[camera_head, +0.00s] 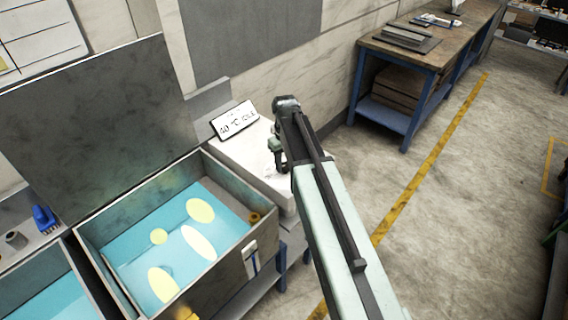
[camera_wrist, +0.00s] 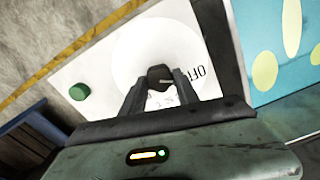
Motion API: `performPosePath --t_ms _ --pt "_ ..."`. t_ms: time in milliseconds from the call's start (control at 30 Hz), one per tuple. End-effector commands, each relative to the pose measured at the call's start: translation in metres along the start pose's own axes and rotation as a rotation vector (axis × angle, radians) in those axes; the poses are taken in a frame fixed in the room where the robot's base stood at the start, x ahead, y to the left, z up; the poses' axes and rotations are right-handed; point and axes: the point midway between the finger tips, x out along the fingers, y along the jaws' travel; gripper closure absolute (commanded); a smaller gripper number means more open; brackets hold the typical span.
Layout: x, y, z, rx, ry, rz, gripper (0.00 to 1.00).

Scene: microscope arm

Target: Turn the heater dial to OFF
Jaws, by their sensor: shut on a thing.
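The heater dial (camera_wrist: 160,74) is a small dark knob on a pale round plate in the wrist view. A light mark on the knob points right in the picture, toward the printed OFF (camera_wrist: 195,77). My gripper (camera_wrist: 161,82) is shut on the knob, one finger on each side. In the head view my gripper (camera_head: 278,157) is over the white heater box (camera_head: 232,160), and the dial is hidden there. A tilted display (camera_head: 235,120) on the box shows dark text, partly legible as "40 °C".
A green button (camera_wrist: 79,91) sits on the panel beside the dial. Left of the box, an open metal tank (camera_head: 225,245) holds blue liquid with yellow ovals. A workbench (camera_head: 400,50) stands at the back right.

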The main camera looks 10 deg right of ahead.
Motion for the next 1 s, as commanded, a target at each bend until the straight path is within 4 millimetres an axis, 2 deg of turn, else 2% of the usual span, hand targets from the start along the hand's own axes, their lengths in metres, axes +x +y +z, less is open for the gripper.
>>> performPosePath --t_ms 500,533,600,867,1000 --pt "0.0002 -0.0012 0.0004 -0.021 -0.001 -0.002 1.0" --pt "0.0002 -0.0012 0.0004 -0.021 -0.001 -0.002 0.55" --pt "0.0002 -0.0012 0.0003 -0.021 -0.001 -0.001 0.41" --pt "0.0 -0.0008 0.0 -0.019 -0.001 -0.001 0.41" --pt "-0.0067 -0.0008 0.0001 -0.019 0.0 0.0 0.41"
